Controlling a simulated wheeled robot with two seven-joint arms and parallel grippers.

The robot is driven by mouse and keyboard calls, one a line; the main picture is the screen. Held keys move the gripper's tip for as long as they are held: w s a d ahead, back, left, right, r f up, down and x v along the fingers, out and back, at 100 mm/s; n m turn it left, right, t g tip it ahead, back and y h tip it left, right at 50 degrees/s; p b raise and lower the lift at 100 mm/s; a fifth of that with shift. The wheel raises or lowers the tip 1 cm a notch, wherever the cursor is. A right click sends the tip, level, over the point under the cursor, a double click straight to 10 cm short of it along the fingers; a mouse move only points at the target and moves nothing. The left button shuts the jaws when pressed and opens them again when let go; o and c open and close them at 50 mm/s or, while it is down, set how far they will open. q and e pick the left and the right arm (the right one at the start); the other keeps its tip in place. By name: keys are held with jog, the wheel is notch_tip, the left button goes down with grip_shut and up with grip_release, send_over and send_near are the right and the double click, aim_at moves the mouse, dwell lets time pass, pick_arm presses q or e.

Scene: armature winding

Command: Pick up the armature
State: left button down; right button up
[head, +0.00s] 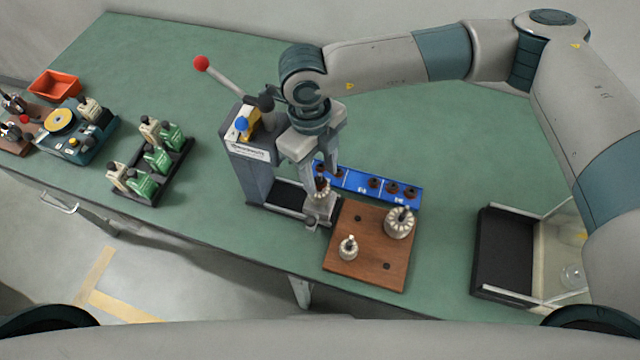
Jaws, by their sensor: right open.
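A small armature (322,189) with a brownish top stands upright on the grey stand of the press, at the front of the machine. My right gripper (320,178) points down over it from above. Its jaws are open, with the fingers close around the armature's upper part; I cannot tell whether they touch it. A larger pale armature (398,223) and a smaller one (348,248) stand upright on a brown wooden board (370,230) to the right. My left gripper is out of view.
The grey press (250,165) with its red-knobbed lever (202,63) is close left of my gripper. A blue rack (410,196) with dark round parts lies behind the board. A black tray (503,252) is right. The back of the green bench is clear.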

jog(key=shift+f, duration=0.5)
grip_shut()
jog(key=shift+r, duration=0.15)
